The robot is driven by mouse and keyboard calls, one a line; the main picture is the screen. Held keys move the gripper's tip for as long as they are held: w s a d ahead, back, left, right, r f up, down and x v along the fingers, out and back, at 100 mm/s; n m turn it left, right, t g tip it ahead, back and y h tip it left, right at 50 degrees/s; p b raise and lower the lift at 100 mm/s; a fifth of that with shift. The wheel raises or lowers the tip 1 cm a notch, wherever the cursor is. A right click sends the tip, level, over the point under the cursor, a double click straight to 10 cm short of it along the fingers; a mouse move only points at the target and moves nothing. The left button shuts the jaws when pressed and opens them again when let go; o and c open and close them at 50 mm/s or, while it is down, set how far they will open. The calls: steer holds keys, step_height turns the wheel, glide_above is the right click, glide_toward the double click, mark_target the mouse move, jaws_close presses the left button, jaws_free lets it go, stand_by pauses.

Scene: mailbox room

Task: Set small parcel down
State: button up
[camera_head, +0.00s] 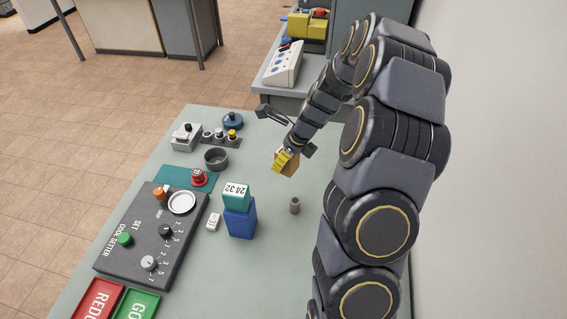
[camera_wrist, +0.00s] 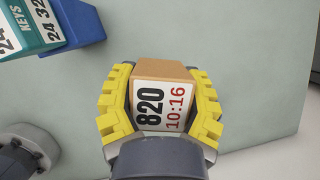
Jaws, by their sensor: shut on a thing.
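The small parcel (camera_wrist: 163,98) is a brown box with a white label reading 820 and 10:16. In the wrist view it sits between the two yellow-padded fingers of my gripper (camera_wrist: 162,102), which are shut on it from both sides. In the head view my gripper (camera_head: 287,160) is over the back right part of the grey-green table (camera_head: 275,265), and the parcel (camera_head: 290,166) shows partly behind the yellow finger. I cannot tell exactly how far the parcel is above the table.
A teal box (camera_head: 236,196) marked 24 32 stands on a blue box (camera_head: 239,222). A small grey-brown cylinder (camera_head: 295,206) stands to their right. A dark bowl (camera_head: 216,159), a red button (camera_head: 199,177) and a code setter panel (camera_head: 150,236) are left. Bare table lies around the cylinder.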

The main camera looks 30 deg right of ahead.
steer(key=shift+s+d+r, duration=0.1)
steer(key=shift+s+d, duration=0.15)
steer(key=shift+s, duration=0.15)
steer(key=shift+w+d, duration=0.15)
steer(key=shift+d, duration=0.05)
steer(key=w+d+f, duration=0.1)
steer(key=w, duration=0.1)
steer(key=w+d+f, duration=0.1)
steer(key=w, duration=0.2)
steer(key=w+d+f, duration=0.1)
steer(key=w+f, duration=0.1)
steer(key=shift+w+d, duration=0.15)
steer(key=shift+d, duration=0.2)
steer(key=w+f, duration=0.1)
steer(key=w+d+f, duration=0.1)
steer(key=f, duration=0.1)
steer(key=w+f, duration=0.1)
steer(key=shift+w+d+f, duration=0.15)
steer(key=shift+d+f, duration=0.1)
steer(key=shift+d, duration=0.15)
steer(key=shift+w+d+f, duration=0.25)
steer(key=shift+w+f, duration=0.3)
steer(key=shift+f, duration=1.7)
steer(key=shift+f, duration=0.1)
steer(key=o, duration=1.1)
